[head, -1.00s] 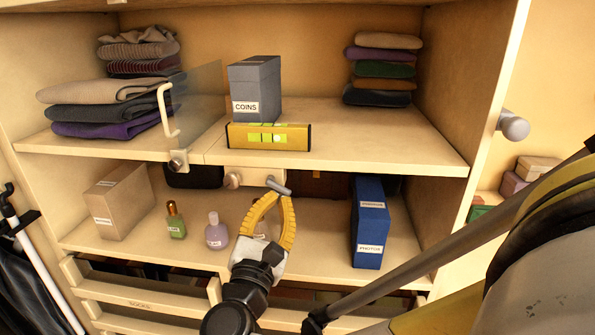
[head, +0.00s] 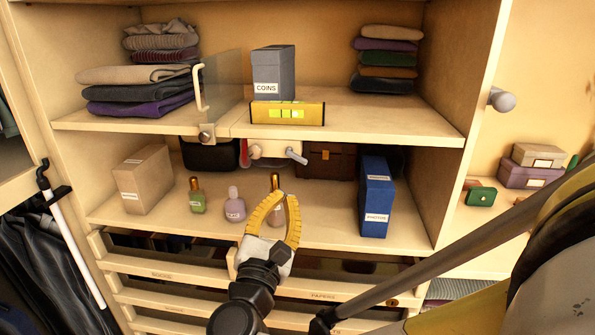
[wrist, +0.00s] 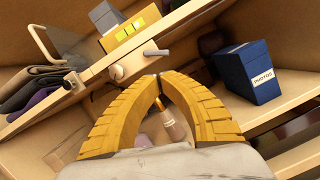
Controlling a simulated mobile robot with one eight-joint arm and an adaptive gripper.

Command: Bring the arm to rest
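My gripper (head: 286,194) has yellow curved fingers on a white palm and points up and forward, in front of the lower shelf. The fingertips are close together with a narrow gap, and I see nothing held. In the wrist view the fingers (wrist: 161,78) arch over a small bottle (wrist: 170,124) seen between them.
Upper shelf: COINS box (head: 273,75), yellow level (head: 287,113), folded clothes. A clear panel with a pale handle (head: 200,88) stands at left. Lower shelf: beige box (head: 143,180), green bottle (head: 196,197), lilac bottle (head: 235,206), blue PHOTOS box (head: 376,196). Drawers (head: 180,282) lie below.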

